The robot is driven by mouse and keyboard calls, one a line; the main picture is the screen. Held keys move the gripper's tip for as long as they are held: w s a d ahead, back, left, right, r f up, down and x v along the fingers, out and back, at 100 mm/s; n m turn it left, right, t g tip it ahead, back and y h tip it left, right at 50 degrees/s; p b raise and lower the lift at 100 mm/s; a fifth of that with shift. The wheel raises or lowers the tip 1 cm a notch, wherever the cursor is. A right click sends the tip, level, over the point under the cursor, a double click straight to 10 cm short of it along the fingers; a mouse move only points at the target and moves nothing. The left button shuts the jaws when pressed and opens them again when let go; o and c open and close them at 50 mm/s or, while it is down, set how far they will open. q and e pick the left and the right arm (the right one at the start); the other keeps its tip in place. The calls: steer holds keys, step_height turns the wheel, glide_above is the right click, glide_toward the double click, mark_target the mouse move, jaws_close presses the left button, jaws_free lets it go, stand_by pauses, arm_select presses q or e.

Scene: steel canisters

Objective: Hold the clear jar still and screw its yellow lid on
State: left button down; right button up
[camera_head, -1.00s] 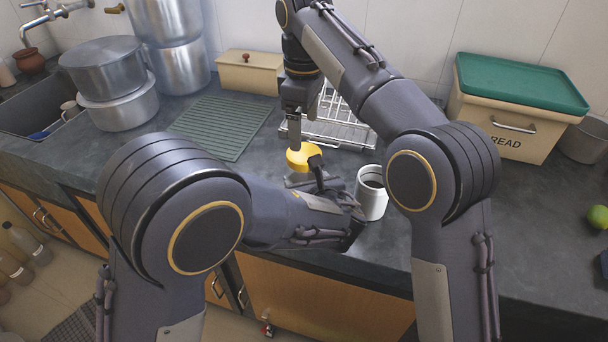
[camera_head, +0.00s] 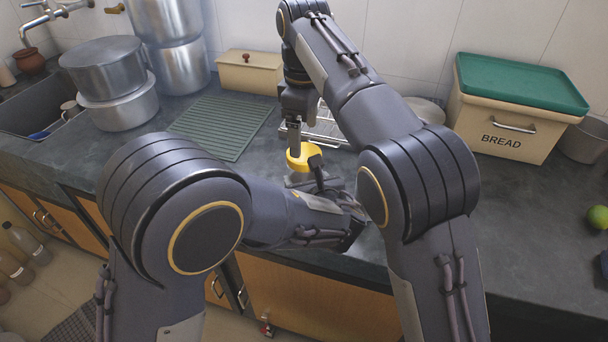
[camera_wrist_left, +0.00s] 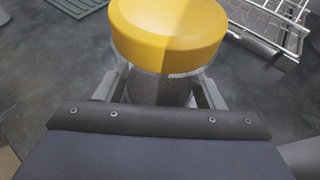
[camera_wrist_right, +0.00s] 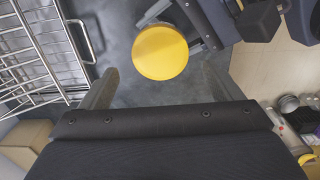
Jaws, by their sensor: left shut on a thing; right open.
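The yellow lid (camera_head: 299,160) sits on top of the clear jar; it fills the top of the left wrist view (camera_wrist_left: 168,35). The jar (camera_wrist_left: 163,88) shows below it there, between the fingers of my left gripper (camera_wrist_left: 160,92), which is shut on it. In the head view most of the jar is hidden by my grippers. My right gripper (camera_head: 294,140) points down at the lid from above. In the right wrist view its fingers (camera_wrist_right: 158,88) are spread wide, with the lid (camera_wrist_right: 160,52) beyond them. I cannot tell how far the lid is threaded.
A wire dish rack (camera_head: 328,128) stands close behind the jar. A green ribbed mat (camera_head: 220,125) lies to the left, near stacked steel pots (camera_head: 115,85). A cream bread bin (camera_head: 510,130) and a green lime (camera_head: 597,217) are at right. The right counter is mostly clear.

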mark_target(304, 152)
steer(key=shift+f, duration=3.1)
steer(key=c, duration=1)
steer(key=shift+o, duration=0.3)
steer(key=m, duration=0.6)
steer(key=shift+s, duration=0.1)
steer(key=o, duration=1.1)
steer(key=shift+d, duration=0.1)
steer(key=shift+c, duration=0.2)
steer(key=shift+f, duration=0.1)
